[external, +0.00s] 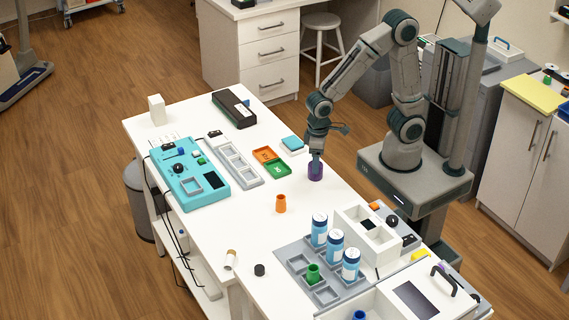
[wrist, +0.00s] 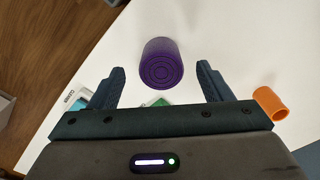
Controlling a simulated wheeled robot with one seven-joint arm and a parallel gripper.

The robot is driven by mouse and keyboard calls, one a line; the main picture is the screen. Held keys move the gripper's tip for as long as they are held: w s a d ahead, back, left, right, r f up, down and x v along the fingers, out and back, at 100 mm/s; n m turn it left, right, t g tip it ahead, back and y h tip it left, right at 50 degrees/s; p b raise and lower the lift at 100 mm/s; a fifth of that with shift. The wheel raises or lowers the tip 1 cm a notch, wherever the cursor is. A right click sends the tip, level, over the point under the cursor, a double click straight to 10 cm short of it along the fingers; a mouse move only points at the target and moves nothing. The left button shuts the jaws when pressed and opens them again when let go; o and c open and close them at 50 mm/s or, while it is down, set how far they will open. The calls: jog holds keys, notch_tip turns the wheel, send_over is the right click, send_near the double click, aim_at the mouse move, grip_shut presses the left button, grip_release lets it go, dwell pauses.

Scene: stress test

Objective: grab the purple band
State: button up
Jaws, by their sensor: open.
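The purple band (external: 315,172) is a short purple cylinder near the right edge of the white table. In the wrist view the purple band (wrist: 161,63) shows ringed grooves on its end and lies between and a little beyond my two fingertips. My gripper (external: 316,157) is right above it in the external view, pointing down. In the wrist view my gripper (wrist: 160,80) is open, with a gap between each finger and the band. The gripper hides part of the band's top in the external view.
An orange cup-like piece (external: 281,204) stands nearby; it also shows at right in the wrist view (wrist: 270,103). Orange and green trays (external: 277,169) lie left of the band. A rack with blue-white bottles (external: 319,230) stands nearer the camera. The table between is clear.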

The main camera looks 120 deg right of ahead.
jog(key=f, duration=0.4)
jog(key=shift+w+f, duration=0.2)
jog(key=shift+f, duration=0.15)
jog(key=c, duration=1.1)
jog(key=shift+o, duration=0.2)
jog(key=shift+r, duration=0.1)
